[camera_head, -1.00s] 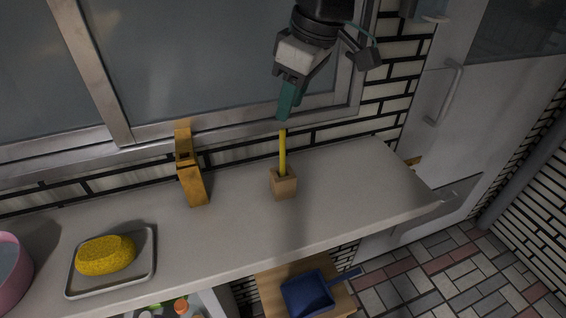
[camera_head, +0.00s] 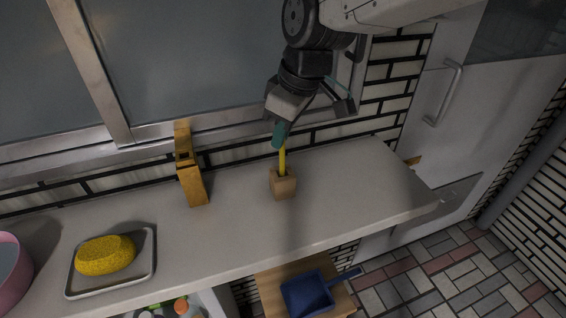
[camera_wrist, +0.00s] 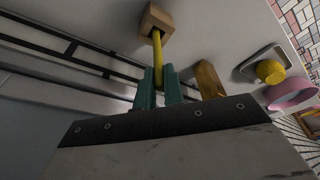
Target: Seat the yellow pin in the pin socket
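The yellow pin (camera_head: 283,161) stands nearly upright, its lower end inside the pin socket (camera_head: 284,187), a small tan block on the counter. My gripper (camera_head: 280,135) is above the socket with its teal fingers around the pin's upper part. In the wrist view the pin (camera_wrist: 158,55) runs from between the two close fingers (camera_wrist: 159,80) into the dark opening of the socket (camera_wrist: 155,20). The fingers appear closed on it. The pin's top is hidden by the fingers, and how deep its lower end sits is hidden.
An orange-brown upright block (camera_head: 191,170) stands left of the socket. A yellow sponge (camera_head: 106,254) lies on a grey tray (camera_head: 150,262), with a pink bowl (camera_head: 12,275) at far left. The window frame (camera_head: 220,128) is behind. The counter (camera_head: 350,190) right of the socket is clear.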

